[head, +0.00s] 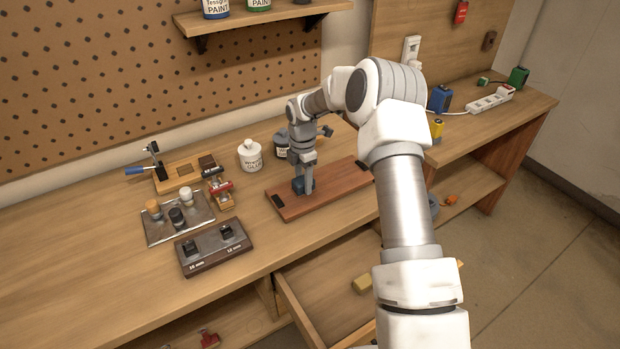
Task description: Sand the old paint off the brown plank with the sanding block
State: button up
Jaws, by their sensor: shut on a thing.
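The brown plank (330,190) lies flat on the workbench, with a dark piece at its left end and another near its right end. My gripper (304,189) points down over the left half of the plank. It is shut on a small dark blue block at its fingertips, which looks like the sanding block (298,184). The block appears to be on or just above the plank; the fingers hide part of it. I cannot make out any old paint on the plank at this size.
A white glue bottle (250,156) and a dark can (282,143) stand behind the plank. To the left are a metal plate with knobs (180,218) and a dark block with two fittings (213,247). An open drawer (330,297) is below the bench front.

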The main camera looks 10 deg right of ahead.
jog(key=shift+s+a+r, duration=0.1)
jog(key=shift+a, duration=0.3)
jog(key=shift+r+p, duration=1.85)
jog(key=shift+r, duration=1.15)
jog(key=shift+r+p, duration=0.95)
jog(key=shift+r, duration=0.6)
